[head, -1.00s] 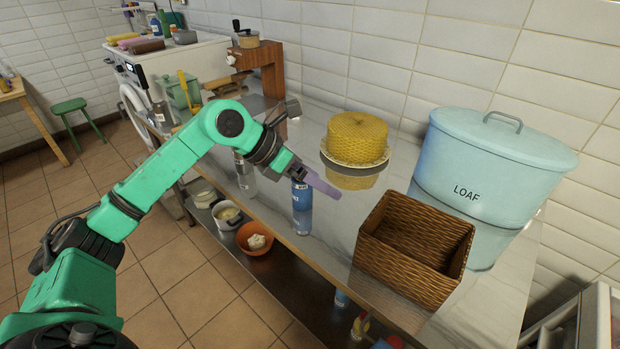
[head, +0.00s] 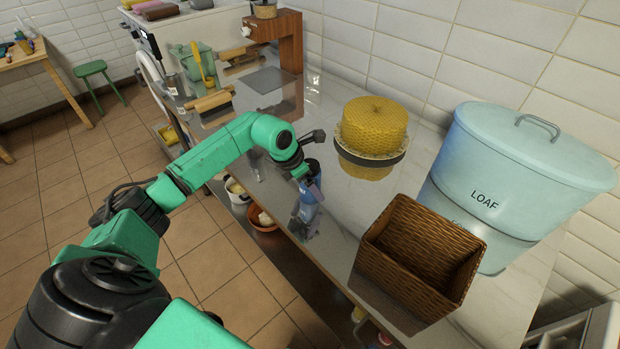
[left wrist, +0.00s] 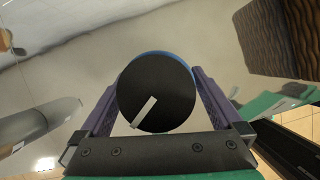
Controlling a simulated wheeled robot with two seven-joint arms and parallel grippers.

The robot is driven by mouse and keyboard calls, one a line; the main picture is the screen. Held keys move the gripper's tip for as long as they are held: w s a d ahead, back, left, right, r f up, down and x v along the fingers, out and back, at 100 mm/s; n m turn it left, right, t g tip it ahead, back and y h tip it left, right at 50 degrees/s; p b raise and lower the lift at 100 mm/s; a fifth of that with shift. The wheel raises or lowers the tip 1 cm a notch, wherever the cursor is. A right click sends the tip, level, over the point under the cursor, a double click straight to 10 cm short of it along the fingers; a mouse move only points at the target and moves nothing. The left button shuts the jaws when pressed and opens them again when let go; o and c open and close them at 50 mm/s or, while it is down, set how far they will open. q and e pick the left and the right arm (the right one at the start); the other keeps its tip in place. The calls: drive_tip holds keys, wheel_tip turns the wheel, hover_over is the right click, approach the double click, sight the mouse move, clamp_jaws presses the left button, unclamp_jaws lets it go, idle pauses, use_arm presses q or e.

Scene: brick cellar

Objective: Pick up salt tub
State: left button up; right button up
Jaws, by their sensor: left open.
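The salt tub appears to be the blue cylinder (head: 308,206) standing upright near the front edge of the metal counter (head: 340,240). In the left wrist view its round black lid (left wrist: 152,98) has a pale strip on it and a thin blue rim behind. My left gripper (head: 311,183) is at the tub from above, partly covering it in the head view. In the left wrist view its two purple fingers are apart, one on each side of the lid. I cannot tell whether they touch it. My right gripper is not in view.
A brown wicker basket (head: 420,255) stands right of the tub, with a light blue LOAF bin (head: 500,165) behind it. A yellow cake-like dome (head: 374,126) stands behind the tub. A grey cylinder (left wrist: 35,123) lies to the left in the wrist view.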

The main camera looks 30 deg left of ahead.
use_arm(q)
drive_tip(key=shift+f, duration=0.25)
drive_tip(key=shift+w, duration=0.1)
drive_tip(key=shift+c, duration=0.9)
drive_tip(key=c, duration=1.3)
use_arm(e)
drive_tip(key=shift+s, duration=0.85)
use_arm(q)
drive_tip(key=shift+r, duration=0.15)
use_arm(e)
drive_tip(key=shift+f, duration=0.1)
